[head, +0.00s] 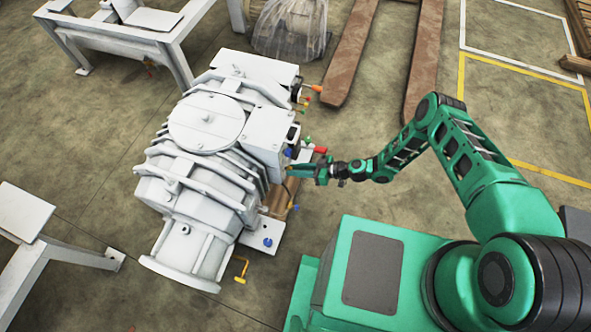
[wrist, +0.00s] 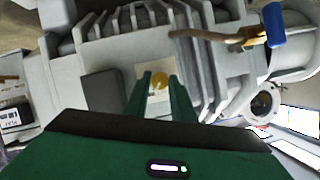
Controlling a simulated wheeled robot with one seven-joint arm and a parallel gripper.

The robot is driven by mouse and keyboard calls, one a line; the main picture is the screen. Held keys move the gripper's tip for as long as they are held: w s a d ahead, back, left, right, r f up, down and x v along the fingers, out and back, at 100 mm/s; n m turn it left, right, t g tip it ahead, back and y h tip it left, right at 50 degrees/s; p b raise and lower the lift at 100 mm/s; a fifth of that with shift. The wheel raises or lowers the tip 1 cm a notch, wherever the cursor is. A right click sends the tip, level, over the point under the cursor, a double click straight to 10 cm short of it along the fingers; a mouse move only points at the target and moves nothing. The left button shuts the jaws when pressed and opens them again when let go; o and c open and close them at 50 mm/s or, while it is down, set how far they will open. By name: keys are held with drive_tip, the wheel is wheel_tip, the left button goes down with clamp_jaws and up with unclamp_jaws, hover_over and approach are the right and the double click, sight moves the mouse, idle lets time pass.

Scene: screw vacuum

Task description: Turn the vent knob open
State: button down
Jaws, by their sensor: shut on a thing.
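A small yellow knob (wrist: 159,81) sits on a pale square plate (wrist: 143,72) on the side of the vacuum machine in the wrist view; I take it to be the vent knob. My gripper (wrist: 160,78) has its two green fingers on either side of the knob and is shut on it. In the head view my gripper (head: 297,172) reaches in from the right against the side of the large white screw vacuum (head: 205,125). The knob is too small and covered to make out there. I cannot tell how far it is turned.
A blue-handled lever (wrist: 273,25) lies close at the upper right in the wrist view. A red handle (head: 320,150) is near my gripper, an orange one (head: 315,88) farther back. A yellow crank (head: 241,268) stands low in front. Rusty beams (head: 350,50) lie behind.

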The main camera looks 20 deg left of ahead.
drive_tip(key=shift+w, duration=0.3)
drive_tip(key=c, duration=1.7)
unclamp_jaws()
drive_tip(key=shift+o, duration=0.9)
drive_tip(key=shift+s, duration=0.15)
drive_tip(key=v, duration=1.1)
drive_tip(key=shift+a, duration=0.1)
